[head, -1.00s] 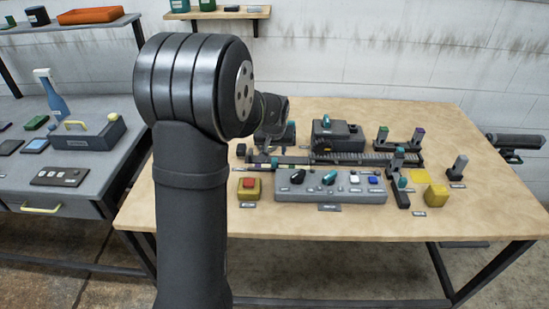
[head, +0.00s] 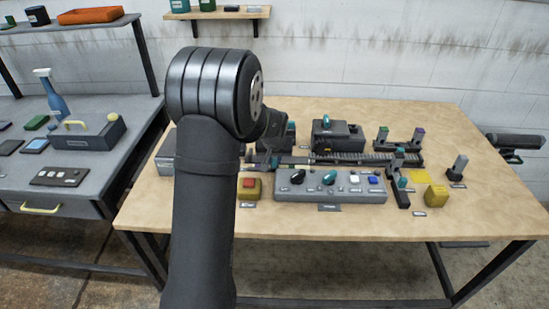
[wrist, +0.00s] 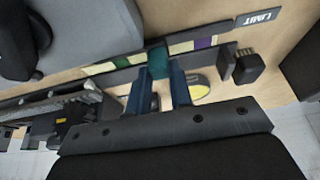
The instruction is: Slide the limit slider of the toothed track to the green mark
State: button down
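In the wrist view, the toothed track's limit slider is a teal block (wrist: 158,62) on a narrow dark rail. Coloured patches line the rail: a green patch (wrist: 120,62) left of the slider, a purple patch (wrist: 204,42) to its right, with paler patches between. A "LIMIT" label (wrist: 258,18) is beyond the rail's right end. My gripper's blue fingers (wrist: 159,78) are on either side of the slider, tips close to its sides. Whether they press on it cannot be told. In the head view, my arm partly hides this area; the toothed track (head: 350,158) runs to the right.
A grey control panel (head: 330,187) with knobs and buttons stands in front of the track. A yellow box with a red button (head: 249,187) is to its left. Dark fixtures with teal knobs (head: 326,123) stand behind. The wooden tabletop's front (head: 330,223) is clear.

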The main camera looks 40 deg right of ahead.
jog(key=shift+s+d, duration=2.3)
jog(key=c, duration=1.3)
grip_release()
jog(key=shift+s+d, duration=0.1)
jog(key=shift+r, duration=0.1)
jog(key=shift+a+r, duration=0.2)
jog(key=shift+r, duration=0.05)
jog(key=v, duration=1.6)
jog(key=shift+s+r, duration=0.1)
jog(key=shift+r, duration=0.2)
